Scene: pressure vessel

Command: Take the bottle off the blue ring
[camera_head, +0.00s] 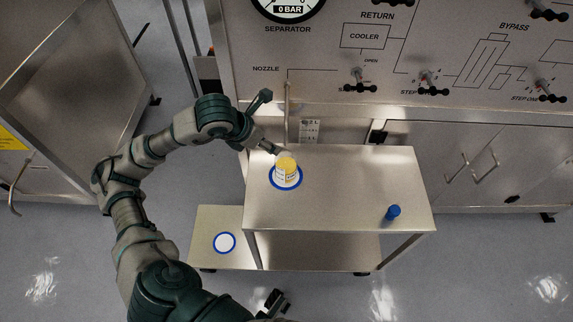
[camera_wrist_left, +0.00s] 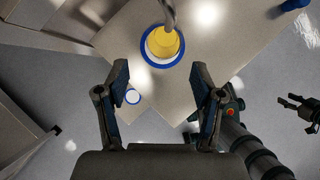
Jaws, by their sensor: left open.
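The yellow bottle with a white label (camera_head: 287,166) stands upright on the blue ring (camera_head: 299,183) with a white centre, on the upper table. In the left wrist view the bottle (camera_wrist_left: 162,43) shows from above, inside the blue ring (camera_wrist_left: 150,59). My left gripper (camera_head: 272,148) is close to the bottle at its upper left in the head view. In the wrist view my left gripper (camera_wrist_left: 160,78) has its fingers wide apart with nothing between them; the bottle lies beyond the fingertips. My right gripper (camera_head: 275,302) is low in the head view, too small to read.
A thin metal nozzle pipe (camera_wrist_left: 168,12) hangs over the bottle. A small blue object (camera_head: 393,212) stands at the table's right. A second blue ring (camera_head: 224,243) lies empty on the lower shelf (camera_head: 205,222). The control panel (camera_head: 330,75) rises behind the table; the table's middle is clear.

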